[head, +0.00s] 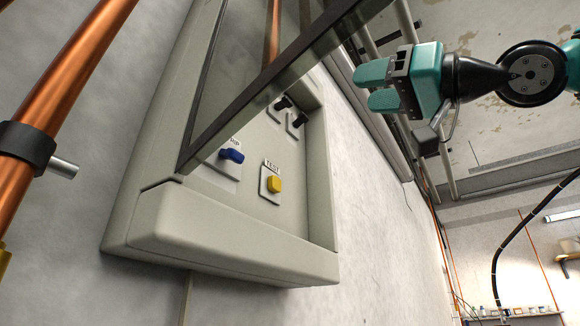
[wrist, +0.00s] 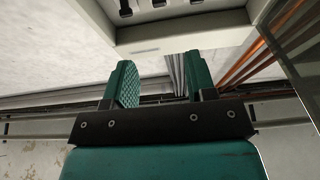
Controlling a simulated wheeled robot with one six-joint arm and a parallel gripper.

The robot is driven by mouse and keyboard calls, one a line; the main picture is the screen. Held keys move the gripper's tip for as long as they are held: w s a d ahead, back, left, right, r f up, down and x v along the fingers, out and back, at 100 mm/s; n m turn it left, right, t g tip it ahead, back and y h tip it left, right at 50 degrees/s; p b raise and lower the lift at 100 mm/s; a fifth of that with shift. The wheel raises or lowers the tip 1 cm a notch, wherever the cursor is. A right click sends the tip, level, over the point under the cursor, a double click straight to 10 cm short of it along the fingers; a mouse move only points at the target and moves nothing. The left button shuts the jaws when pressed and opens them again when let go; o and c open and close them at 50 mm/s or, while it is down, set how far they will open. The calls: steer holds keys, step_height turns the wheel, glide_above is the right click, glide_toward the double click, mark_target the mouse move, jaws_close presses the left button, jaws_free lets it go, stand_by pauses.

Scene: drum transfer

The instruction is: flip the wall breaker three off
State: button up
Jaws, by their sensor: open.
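A pale grey wall breaker box (head: 220,262) fills the middle of the head view, appearing tilted. Inside it are a blue switch (head: 232,155), a yellow switch (head: 275,184) and black switches (head: 291,109) farther up. The small labels are too blurred to tell which is breaker three. My teal gripper (head: 367,87) is to the right of the box, apart from it, open and empty. In the wrist view its two fingers (wrist: 160,78) stand apart, with the box's edge (wrist: 185,36) beyond them and dark parts at the top.
A dark-framed glass door (head: 262,88) stands open across the box's upper part and hides some of the panel. Copper pipes (head: 62,82) with a black clamp (head: 27,146) run at the left.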

mark_target(290, 99)
steer(key=p+x, duration=0.8)
steer(key=x, duration=0.8)
steer(key=shift+w+a, duration=0.15)
steer(key=shift+a, duration=0.1)
